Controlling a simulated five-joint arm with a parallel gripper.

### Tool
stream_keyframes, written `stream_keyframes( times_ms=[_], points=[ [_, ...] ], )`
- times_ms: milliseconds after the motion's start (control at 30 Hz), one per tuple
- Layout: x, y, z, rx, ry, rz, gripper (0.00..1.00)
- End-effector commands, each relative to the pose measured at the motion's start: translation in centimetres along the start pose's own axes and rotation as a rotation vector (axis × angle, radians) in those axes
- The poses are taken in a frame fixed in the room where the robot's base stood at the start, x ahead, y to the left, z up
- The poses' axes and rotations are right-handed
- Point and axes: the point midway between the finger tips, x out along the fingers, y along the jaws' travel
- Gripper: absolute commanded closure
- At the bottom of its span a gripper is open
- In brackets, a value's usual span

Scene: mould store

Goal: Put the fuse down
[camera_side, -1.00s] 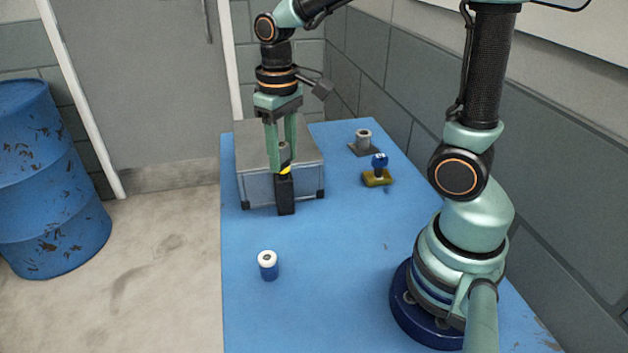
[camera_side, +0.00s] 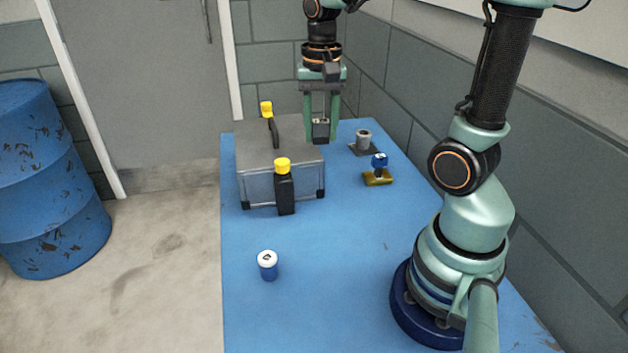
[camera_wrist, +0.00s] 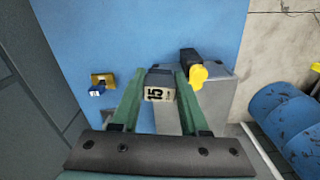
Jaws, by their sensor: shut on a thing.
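The fuse (camera_side: 320,131) is a small dark grey block with a pale face marked "15", which shows in the wrist view (camera_wrist: 160,88). My gripper (camera_side: 321,138) is shut on it, one green finger on each side. In the side view the fuse hangs upright by the back right corner of the grey box. Its height above the surface below cannot be told. In the wrist view my gripper (camera_wrist: 160,75) has the fuse between the fingertips, with the box (camera_wrist: 215,95) behind and to the right.
A black bottle with a yellow cap (camera_side: 285,188) stands before the box. Another yellow-topped dark thing (camera_side: 267,110) shows at the box. A grey cylinder (camera_side: 363,140) and a yellow block with blue knob (camera_side: 378,175) stand right. A blue-and-white jar (camera_side: 268,265) stands in front; blue table between is clear.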

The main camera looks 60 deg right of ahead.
Motion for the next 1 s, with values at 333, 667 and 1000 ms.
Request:
stream_keyframes(
  times_ms=[333,667,1000],
  points=[
    [-0.1,0.6,-0.3,0.072,0.0,0.0,1.0],
    [4.0,0.7,-0.1,0.069,-0.007,0.006,1.0],
    [12.2,0.7,-0.1,0.068,-0.007,0.006,1.0]
  ],
)
